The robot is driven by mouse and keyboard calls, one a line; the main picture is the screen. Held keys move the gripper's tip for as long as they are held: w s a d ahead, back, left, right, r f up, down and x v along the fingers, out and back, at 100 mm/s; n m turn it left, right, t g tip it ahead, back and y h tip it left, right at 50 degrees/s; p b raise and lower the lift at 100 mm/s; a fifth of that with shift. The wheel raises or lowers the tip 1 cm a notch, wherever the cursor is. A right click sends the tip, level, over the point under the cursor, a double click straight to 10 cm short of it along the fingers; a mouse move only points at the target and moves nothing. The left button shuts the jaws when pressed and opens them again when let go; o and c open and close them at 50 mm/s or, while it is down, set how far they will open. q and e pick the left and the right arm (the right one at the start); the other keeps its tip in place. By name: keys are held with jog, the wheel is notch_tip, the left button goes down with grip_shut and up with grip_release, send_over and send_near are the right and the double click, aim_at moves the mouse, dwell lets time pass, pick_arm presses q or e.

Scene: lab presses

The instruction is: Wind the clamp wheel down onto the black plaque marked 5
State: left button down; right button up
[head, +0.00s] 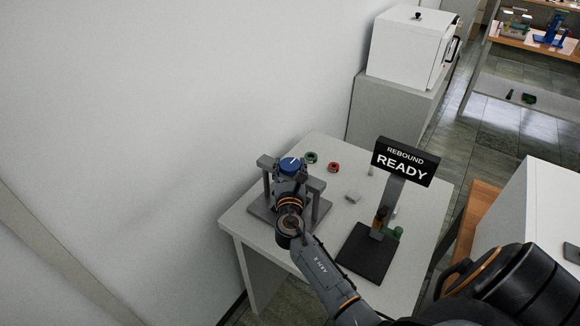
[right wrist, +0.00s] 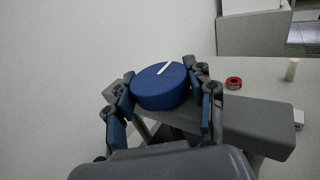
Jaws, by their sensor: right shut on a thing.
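The clamp wheel (head: 290,164) is a blue round knob with a white line on top. It sits on the crossbar of a grey press frame (head: 317,184) on the white table. In the right wrist view the wheel (right wrist: 161,86) shows large, between the two fingers of my right gripper (right wrist: 164,92). That gripper is shut on the wheel's sides. In the head view my right gripper (head: 289,178) and forearm hide the middle of the press. The black plaque marked 5 cannot be seen. My left gripper is not in view.
A black stand with a sign reading "REBOUND READY" (head: 405,161) is at the right of the table. A wall is close on the left.

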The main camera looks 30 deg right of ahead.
jog(key=m+g+h+b, duration=0.1)
jog(key=h, duration=0.1)
jog(key=m+g+h+b, duration=0.1)
jog(key=m+g+b, duration=0.1)
jog(key=shift+w+a+f+h, duration=0.1)
jog(key=shift+f+h, duration=0.1)
jog(key=shift+h, duration=0.2)
jog(key=m+g+h+b, duration=0.1)
jog(key=m+g+b, duration=0.1)
jog(key=g+b, duration=0.1)
jog(key=m+g+h+b, duration=0.1)
jog(key=m+g+b, duration=0.2)
jog(key=g, duration=0.1)
jog(key=m+g+h+b, duration=0.2)
jog(key=g+b, duration=0.1)
jog(key=g, duration=0.1)
jog(key=shift+f+m+b, duration=0.15)
jog(key=shift+m+b, duration=0.15)
jog(key=shift+b, duration=0.05)
jog(key=m+g+b, duration=0.2)
jog(key=g+b, duration=0.1)
jog(key=b, duration=0.2)
jog(key=m+g+b, duration=0.2)
jog(key=g+b, duration=0.1)
jog(key=b, duration=0.1)
jog(key=shift+g+y+b, duration=0.3)
jog(key=shift+b, duration=0.05)
jog(key=shift+r+m+g+y+b, duration=0.3)
jog(key=shift+m+g+b, duration=0.25)
jog(key=shift+b, duration=0.6)
